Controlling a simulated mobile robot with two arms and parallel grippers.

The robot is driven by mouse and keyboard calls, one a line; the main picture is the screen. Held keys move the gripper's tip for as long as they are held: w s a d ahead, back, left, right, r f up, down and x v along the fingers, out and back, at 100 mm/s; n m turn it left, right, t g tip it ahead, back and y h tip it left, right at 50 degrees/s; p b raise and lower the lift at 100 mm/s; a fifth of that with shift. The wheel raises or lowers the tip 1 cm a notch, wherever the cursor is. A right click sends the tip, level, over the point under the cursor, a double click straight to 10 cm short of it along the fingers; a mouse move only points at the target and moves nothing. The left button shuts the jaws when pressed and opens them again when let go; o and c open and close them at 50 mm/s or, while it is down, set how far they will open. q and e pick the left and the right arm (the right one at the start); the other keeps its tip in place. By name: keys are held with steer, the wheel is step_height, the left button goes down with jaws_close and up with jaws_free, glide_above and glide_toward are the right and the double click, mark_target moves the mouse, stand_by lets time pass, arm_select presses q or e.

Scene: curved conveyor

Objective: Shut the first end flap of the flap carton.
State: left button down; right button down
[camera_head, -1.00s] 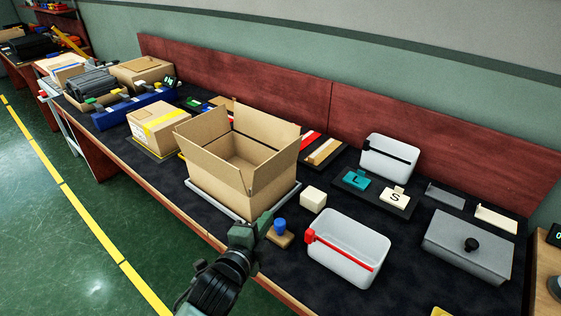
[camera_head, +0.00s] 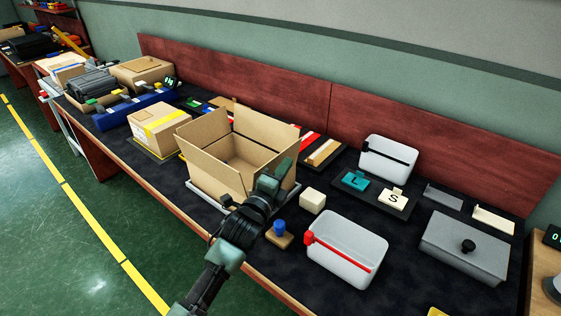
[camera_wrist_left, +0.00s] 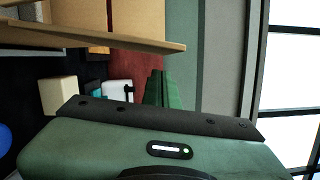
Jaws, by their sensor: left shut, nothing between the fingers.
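The flap carton (camera_head: 228,190) stands open on the bench, its top flaps sticking up and out. Its left end flap (camera_head: 204,130) stands raised. In the left wrist view the shut fingers (camera_wrist_left: 160,88) are below and to the right of a cardboard flap edge (camera_wrist_left: 130,40), with a visible gap there. My right gripper is not in view.
A cream block (camera_head: 312,200), a blue-knobbed wooden piece (camera_head: 279,236) and a white bin with a red bar (camera_head: 345,255) stand right of the carton. A taped carton (camera_head: 157,128) is at its left. A red back panel (camera_head: 420,130) runs behind the bench.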

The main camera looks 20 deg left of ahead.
arm_select(q)
steer(key=shift+w+a+r, duration=0.15)
steer(key=shift+w+a, duration=0.05)
steer(key=shift+a, duration=0.6)
steer(key=a+n+p, duration=0.1)
steer(key=p, duration=0.1)
steer(key=w+a+r+n+p, duration=0.1)
steer(key=a+n+p, duration=0.1)
steer(key=p, duration=0.1)
steer(key=shift+r+g, duration=0.15)
steer(key=shift+g, duration=0.15)
steer(key=shift+w+a+f+n, duration=0.25)
steer(key=shift+a+n, duration=0.2)
steer(key=shift+n, duration=0.35)
